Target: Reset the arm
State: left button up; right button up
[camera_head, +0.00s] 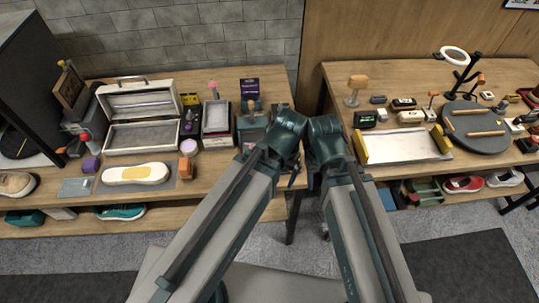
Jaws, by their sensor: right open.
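My two arms rise side by side from the bottom middle, and their upper joints nearly meet in front of the gap between two tables. My right gripper (296,177) shows only as small dark parts between the arm links, mostly hidden, open, with nothing seen in it. My left gripper is hidden behind the arm links. Both arms stand in front of the tables, and I see no object held.
The right table (475,163) bears a white tray (402,147) and a dark round turntable (475,128). Shoes stand on shelves below.

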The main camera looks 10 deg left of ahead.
notch_tip(320, 180, down, 2)
jog(key=shift+f+b, duration=0.25)
jog(key=shift+b, duration=1)
